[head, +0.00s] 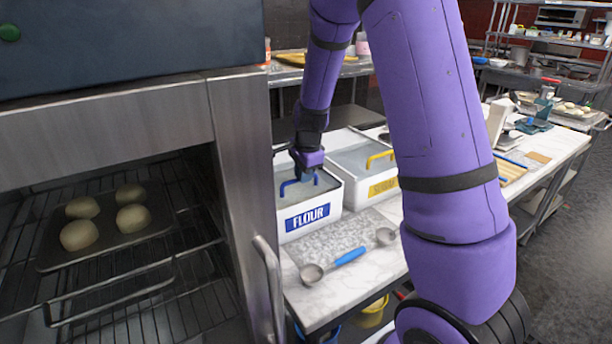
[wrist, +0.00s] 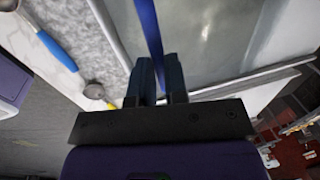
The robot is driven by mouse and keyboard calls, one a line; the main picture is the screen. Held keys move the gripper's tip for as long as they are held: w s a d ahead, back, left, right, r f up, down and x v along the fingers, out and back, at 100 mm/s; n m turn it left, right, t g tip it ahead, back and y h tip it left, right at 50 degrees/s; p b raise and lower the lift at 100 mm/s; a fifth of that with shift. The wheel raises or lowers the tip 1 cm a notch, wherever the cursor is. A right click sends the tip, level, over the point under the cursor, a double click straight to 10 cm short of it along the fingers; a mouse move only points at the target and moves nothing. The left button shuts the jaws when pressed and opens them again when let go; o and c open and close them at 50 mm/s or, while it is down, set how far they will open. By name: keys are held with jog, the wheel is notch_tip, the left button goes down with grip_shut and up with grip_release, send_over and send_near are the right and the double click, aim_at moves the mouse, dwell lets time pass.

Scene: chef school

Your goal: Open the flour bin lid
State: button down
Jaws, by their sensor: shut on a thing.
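The flour bin (head: 308,216) is a white box with a blue FLOUR label on the marble counter. Its grey, translucent lid (head: 330,188) lies over the top, and it fills much of the wrist view (wrist: 200,35). The lid has a blue handle (head: 285,188), which shows in the wrist view as a blue bar (wrist: 149,30). My gripper (head: 304,176) is over the bin, and in the wrist view its two fingers (wrist: 157,82) are shut on the blue handle. The lid appears flat on the bin; I cannot tell if it is raised slightly.
The sugar bin (head: 382,186) with a yellow handle stands right beside the flour bin.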

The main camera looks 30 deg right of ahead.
send_over(279, 168)
jog(key=shift+s, duration=0.4)
jog(key=c, duration=1.1)
grip_release()
jog(key=shift+c, duration=0.2)
jog(key=shift+d, duration=0.1)
notch_tip(279, 168, up, 11)
jog(key=s, duration=0.2)
jog(key=shift+f, duration=0.2)
jog(key=shift+s, duration=0.1)
